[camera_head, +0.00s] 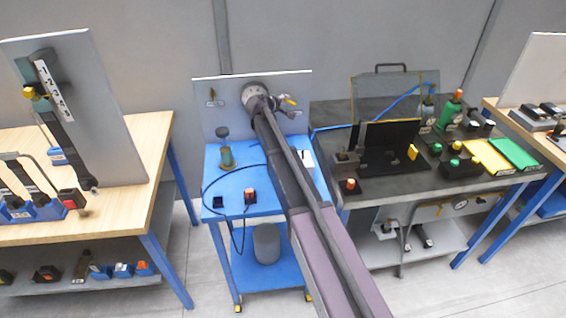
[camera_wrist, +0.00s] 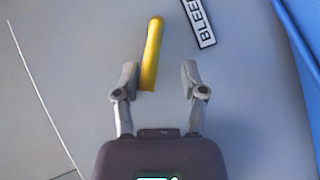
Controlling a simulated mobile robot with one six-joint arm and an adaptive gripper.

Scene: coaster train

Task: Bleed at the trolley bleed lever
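The bleed lever is a yellow bar (camera_wrist: 152,52) standing out from a grey panel in the wrist view. A white label reading "BLEE…" (camera_wrist: 199,20) is beside it, its end cut off by the frame. My gripper (camera_wrist: 160,75) is open, with its two grey fingers apart. The lever's lower end lies between the fingertips in the picture, closer to the left finger. I cannot tell whether they touch.
A green-bodied item (camera_head: 227,160) and a small orange-topped box (camera_head: 249,196) with a black cable stand on the trolley. A dark bench (camera_head: 340,197) with several fittings stands at right. A wooden bench (camera_head: 125,205) stands at left.

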